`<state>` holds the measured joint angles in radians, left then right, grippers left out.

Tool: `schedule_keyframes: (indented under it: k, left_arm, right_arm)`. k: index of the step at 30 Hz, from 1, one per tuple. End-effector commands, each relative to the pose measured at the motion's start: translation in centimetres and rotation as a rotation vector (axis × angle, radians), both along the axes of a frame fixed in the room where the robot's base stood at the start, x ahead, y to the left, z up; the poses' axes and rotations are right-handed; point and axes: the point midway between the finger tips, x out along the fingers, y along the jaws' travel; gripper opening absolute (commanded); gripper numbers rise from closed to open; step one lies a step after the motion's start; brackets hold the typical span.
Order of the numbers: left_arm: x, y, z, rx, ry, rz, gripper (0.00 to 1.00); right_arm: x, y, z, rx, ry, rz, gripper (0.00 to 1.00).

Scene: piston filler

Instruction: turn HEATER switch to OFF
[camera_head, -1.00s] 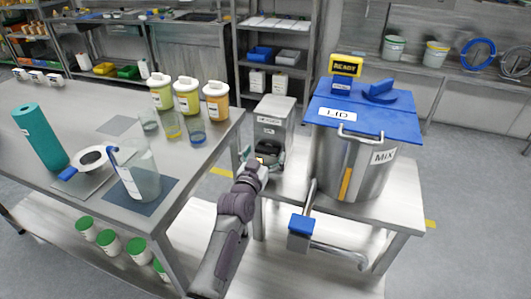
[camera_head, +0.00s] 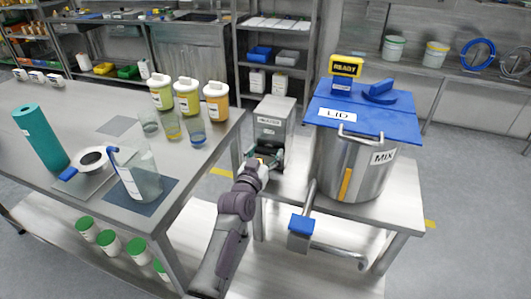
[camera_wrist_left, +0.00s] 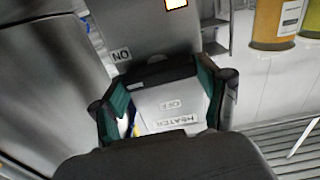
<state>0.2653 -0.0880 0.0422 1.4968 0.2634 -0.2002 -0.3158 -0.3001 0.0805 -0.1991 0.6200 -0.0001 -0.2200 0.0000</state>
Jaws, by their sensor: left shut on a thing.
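The grey heater box (camera_head: 272,122) stands on the steel stand, left of the mixing pot. My left gripper (camera_head: 265,158) is at the low front of this box. In the left wrist view my left gripper (camera_wrist_left: 160,88) has its green-padded fingers on either side of the panel, with a dark bar (camera_wrist_left: 157,75) between them, which seems to be the switch. It is shut on it. The HEATER label (camera_wrist_left: 178,123) and OFF mark (camera_wrist_left: 167,106) show upside down between the fingers. The ON mark (camera_wrist_left: 120,55) is beyond them. The switch's exact angle is hard to tell.
The mixing pot (camera_head: 345,172) with its blue lid (camera_head: 362,112) stands close right of the box. A pipe with a blue-topped block (camera_head: 302,225) is in front. The left table (camera_head: 215,150) holds jars and beakers. An orange-lit indicator (camera_wrist_left: 176,4) shows in the wrist view.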

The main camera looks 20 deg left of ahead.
Motion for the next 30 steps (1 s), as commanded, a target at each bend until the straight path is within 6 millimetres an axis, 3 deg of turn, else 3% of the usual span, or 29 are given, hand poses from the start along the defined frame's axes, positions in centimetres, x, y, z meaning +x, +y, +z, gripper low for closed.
schedule_keyframes:
  k: [8, 30]
  left_arm:
    - [0.0, 0.1, 0.1, -0.171, 0.008, 0.000, 0.40]
    - [0.0, 0.3, -0.2, -0.870, 0.031, 0.002, 0.40]
  right_arm:
    - [0.0, 0.2, 1.0, 0.002, 0.000, 0.000, 1.00]
    - [0.0, 0.2, 2.7, 0.002, -0.001, 0.001, 1.00]
